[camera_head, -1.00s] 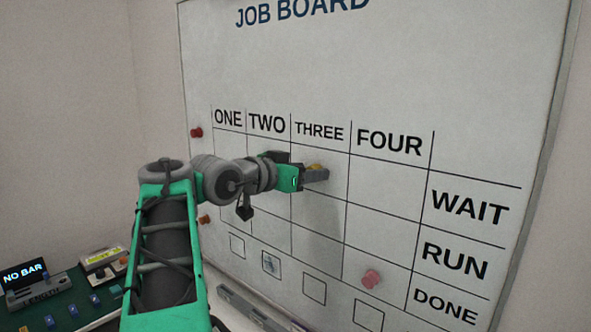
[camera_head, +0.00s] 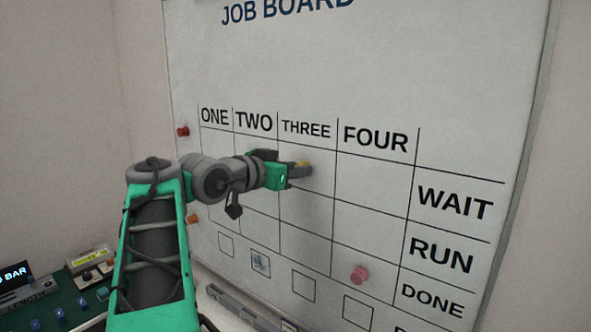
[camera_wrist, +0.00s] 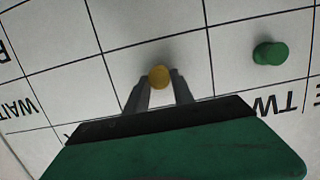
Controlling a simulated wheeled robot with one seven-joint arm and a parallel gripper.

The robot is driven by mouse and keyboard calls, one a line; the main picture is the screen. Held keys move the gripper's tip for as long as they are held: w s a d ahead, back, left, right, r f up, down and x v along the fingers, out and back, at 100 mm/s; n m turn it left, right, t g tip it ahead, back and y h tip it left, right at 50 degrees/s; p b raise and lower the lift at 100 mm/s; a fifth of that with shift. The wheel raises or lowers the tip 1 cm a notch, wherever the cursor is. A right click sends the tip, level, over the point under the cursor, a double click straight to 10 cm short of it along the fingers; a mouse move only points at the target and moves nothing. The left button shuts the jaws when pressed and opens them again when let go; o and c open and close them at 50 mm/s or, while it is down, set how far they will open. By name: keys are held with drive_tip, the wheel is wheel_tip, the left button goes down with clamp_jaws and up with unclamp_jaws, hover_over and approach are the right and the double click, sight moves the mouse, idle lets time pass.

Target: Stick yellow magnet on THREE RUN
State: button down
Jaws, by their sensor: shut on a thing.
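The yellow magnet (camera_wrist: 159,76) is between the fingertips of my gripper (camera_wrist: 160,82), which is shut on it. In the wrist view, where the lettering is upside down, it lies over the THREE column in the WAIT row, one row from RUN. In the head view, the yellow magnet (camera_head: 303,164) shows at the tip of my gripper (camera_head: 302,170), in front of the same area of the job board (camera_head: 440,70). I cannot tell whether it touches the board. The THREE RUN cell (camera_head: 306,212) is bare.
A green magnet (camera_wrist: 270,53) sits in TWO WAIT, beside my gripper. A pink magnet (camera_head: 359,274) sits low in the FOUR column. A red magnet (camera_head: 183,131) and an orange magnet (camera_head: 193,219) are at the left edge. A green bench (camera_head: 75,305) stands lower left.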

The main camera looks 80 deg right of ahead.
drive_tip(key=shift+f+b+v, duration=0.15)
drive_tip(key=shift+b+v, duration=0.05)
drive_tip(key=shift+v, duration=0.55)
drive_tip(key=shift+f+b+v, duration=0.15)
drive_tip(key=shift+v, duration=0.6)
drive_tip(key=shift+a, duration=0.15)
drive_tip(key=shift+f+b+v, duration=0.15)
drive_tip(key=shift+f+v, duration=0.05)
drive_tip(key=shift+v, duration=0.75)
drive_tip(key=shift+f+b+v, duration=0.1)
drive_tip(key=shift+f+v, duration=0.05)
drive_tip(key=shift+v, duration=0.8)
drive_tip(key=shift+f+b+v, duration=0.15)
drive_tip(key=shift+f+v, duration=0.05)
drive_tip(key=shift+v, duration=0.75)
drive_tip(key=shift+w, duration=0.15)
